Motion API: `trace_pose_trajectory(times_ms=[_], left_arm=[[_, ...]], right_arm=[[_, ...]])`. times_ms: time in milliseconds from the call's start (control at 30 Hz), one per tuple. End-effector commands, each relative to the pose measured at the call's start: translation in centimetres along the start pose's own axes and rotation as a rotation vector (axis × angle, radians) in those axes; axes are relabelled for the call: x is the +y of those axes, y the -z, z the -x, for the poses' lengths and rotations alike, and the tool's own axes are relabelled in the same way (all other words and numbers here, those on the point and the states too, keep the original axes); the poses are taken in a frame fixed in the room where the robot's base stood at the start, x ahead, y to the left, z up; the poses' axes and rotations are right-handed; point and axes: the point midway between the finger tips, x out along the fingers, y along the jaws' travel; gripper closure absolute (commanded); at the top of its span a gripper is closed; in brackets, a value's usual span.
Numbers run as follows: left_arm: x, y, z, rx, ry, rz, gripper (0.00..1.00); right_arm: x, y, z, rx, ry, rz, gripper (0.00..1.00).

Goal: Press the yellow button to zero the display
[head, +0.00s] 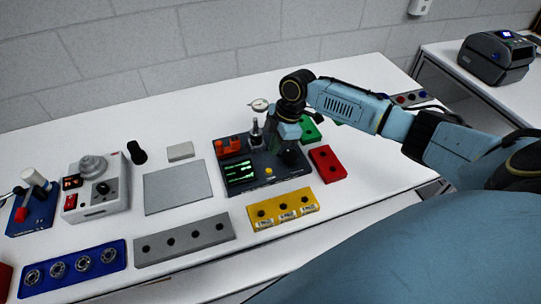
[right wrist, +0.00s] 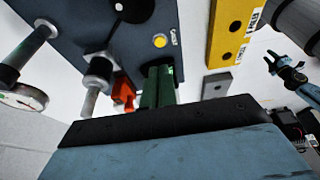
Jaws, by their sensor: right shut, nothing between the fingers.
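The yellow button (head: 269,171) is on the front part of a dark blue fixture, beside a display (head: 240,172) with green readouts. The button also shows uncovered in the right wrist view (right wrist: 160,40), with a small white label beside it. My right gripper (head: 286,149) is over the right part of the fixture, behind and right of the button, apart from it. It is shut and empty; its fingertips are hard to make out.
An orange block (head: 228,147) and an upright metal post (head: 255,133) stand on the fixture's rear, near a dial gauge (head: 259,105). A yellow holed block (head: 283,209) lies in front, a red one (head: 327,163) at right. A grey plate (head: 177,187) lies left.

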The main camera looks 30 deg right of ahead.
Motion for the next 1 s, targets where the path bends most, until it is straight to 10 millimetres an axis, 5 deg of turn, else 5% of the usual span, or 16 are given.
trace_pose_trajectory(times_ms=[333, 1000], left_arm=[[0.0, -0.1, -0.5, 0.0, 0.0, 0.0, 0.64], [0.0, -0.1, -0.5, 0.0, 0.0, 0.0, 0.64]], right_arm=[[0.2, 0.1, 5.4, 0.001, -0.003, 0.0, 1.0], [0.2, 0.1, 5.9, 0.001, -0.003, 0.0, 1.0]])
